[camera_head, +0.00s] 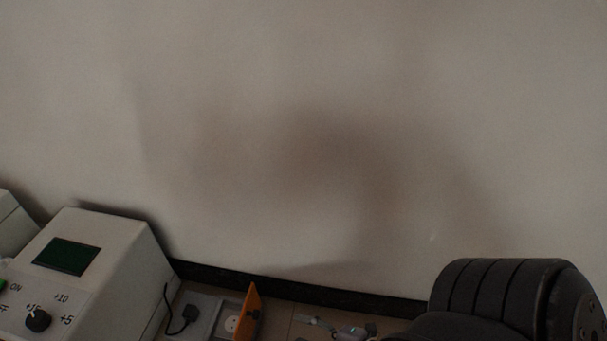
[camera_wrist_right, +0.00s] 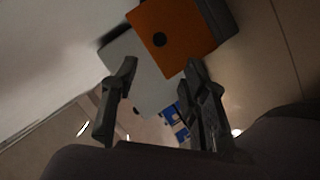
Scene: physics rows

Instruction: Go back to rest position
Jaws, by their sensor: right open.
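My right gripper (camera_wrist_right: 160,82) shows in the right wrist view with its two dark fingers spread apart and nothing between them. Beyond the fingers are an orange panel (camera_wrist_right: 180,30) with a dark round hole and a pale grey box part (camera_wrist_right: 138,70). I cannot tell how far the fingers are from them. In the head view a dark ribbed part of my own arm fills the lower right corner, and the right gripper's fingers are not clearly seen there. My left gripper is in neither view.
A white power-supply-like box (camera_head: 120,250) with a dark green display and a black knob stands at the lower left. Beside it are a black plug with a cable (camera_head: 187,318) and an upright orange lid (camera_head: 247,312). A pale wall (camera_head: 300,120) fills the back.

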